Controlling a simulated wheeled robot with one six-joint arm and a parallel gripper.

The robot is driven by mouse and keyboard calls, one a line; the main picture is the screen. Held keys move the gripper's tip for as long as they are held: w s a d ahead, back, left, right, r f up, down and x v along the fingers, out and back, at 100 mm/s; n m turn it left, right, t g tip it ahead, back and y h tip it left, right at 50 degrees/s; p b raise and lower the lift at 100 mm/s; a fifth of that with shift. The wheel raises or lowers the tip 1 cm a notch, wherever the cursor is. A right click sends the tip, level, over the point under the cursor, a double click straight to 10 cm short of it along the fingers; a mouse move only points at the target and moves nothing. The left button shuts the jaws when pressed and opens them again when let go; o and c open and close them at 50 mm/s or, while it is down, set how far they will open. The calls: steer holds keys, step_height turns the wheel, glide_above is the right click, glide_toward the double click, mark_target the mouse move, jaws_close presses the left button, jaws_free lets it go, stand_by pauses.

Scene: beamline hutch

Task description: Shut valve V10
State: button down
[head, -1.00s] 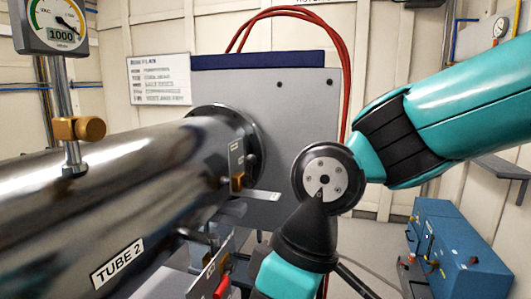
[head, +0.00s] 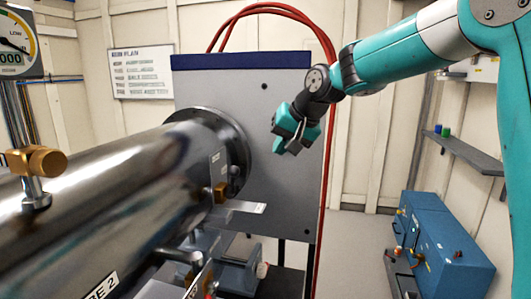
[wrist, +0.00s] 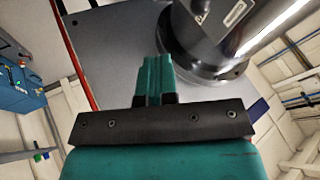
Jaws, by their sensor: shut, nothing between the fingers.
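No label reading V10 is legible in these views. A small brass fitting (head: 220,192) with a flat grey lever (head: 240,206) sits low on the flange end of the steel tube (head: 110,190) in the head view. A small plate (head: 217,165) above it is too small to read. Another brass fitting (head: 36,161) stands on top of the tube under the gauge. My gripper (head: 293,150) is in the air right of the flange, before the grey panel, and touches nothing visible. In the wrist view its fingers (wrist: 155,73) are together and empty.
The grey panel (head: 275,175) with red hoses (head: 327,200) stands behind the flange (head: 239,155). A gauge (head: 18,45) rises at the left. Blue equipment (head: 440,250) lies low at the right, below a shelf (head: 465,153). The floor between is clear.

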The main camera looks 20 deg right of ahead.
mark_target(232, 182)
steer(key=w+a+f+p, duration=0.5)
steer(key=w+a+f, duration=0.1)
steer(key=f, duration=0.1)
steer(key=shift+w+p, duration=0.15)
steer(key=shift+p, duration=0.15)
steer(key=shift+a, duration=0.1)
steer(key=shift+w+a+r+b, duration=0.35)
steer(key=shift+w+a+r, duration=0.15)
steer(key=shift+w+a, duration=0.25)
steer(key=shift+s, duration=0.1)
